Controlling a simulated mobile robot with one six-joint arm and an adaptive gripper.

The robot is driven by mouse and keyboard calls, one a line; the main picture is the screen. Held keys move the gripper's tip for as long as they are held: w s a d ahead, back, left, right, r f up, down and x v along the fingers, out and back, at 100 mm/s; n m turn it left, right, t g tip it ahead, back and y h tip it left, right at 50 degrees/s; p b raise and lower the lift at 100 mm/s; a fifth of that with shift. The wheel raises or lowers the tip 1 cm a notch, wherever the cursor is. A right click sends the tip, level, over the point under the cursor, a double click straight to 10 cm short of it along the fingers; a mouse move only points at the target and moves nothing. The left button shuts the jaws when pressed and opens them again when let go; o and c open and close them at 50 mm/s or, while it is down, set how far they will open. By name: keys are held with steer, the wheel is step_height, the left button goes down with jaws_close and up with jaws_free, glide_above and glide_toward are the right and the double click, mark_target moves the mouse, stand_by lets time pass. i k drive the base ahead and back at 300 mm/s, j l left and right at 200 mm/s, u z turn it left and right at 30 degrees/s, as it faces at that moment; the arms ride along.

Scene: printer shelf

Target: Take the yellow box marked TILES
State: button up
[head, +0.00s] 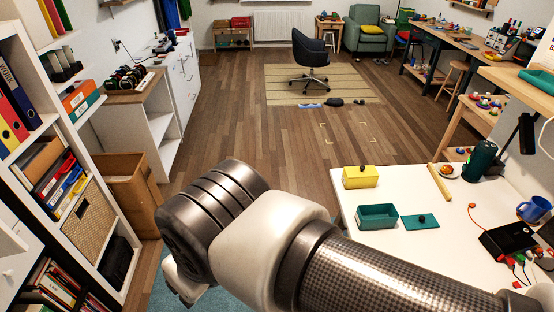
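A yellow box (360,178) with a small dark knob on top sits near the far left corner of the white table (365,273). No marking on it is readable from here. It is upright, with nothing touching it. My arm crosses the foreground from the lower right to the lower left, nearer than the box and apart from it. The fingers of my gripper are not visible.
On the table, an open teal box (378,216) stands in front of the yellow box, with a teal lid (420,222) beside it. A wooden rod (439,181), a dark green canister (480,160) and a blue mug (535,208) are right.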

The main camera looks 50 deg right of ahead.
mark_target(369, 182)
steer(key=z, duration=2.45)
steer(key=i+j, duration=0.2)
steer(key=i, duration=0.2)
steer(key=i+j+u, duration=0.1)
steer(key=i, duration=0.3)
steer(key=i+j, duration=0.2)
steer(key=i, duration=0.2)
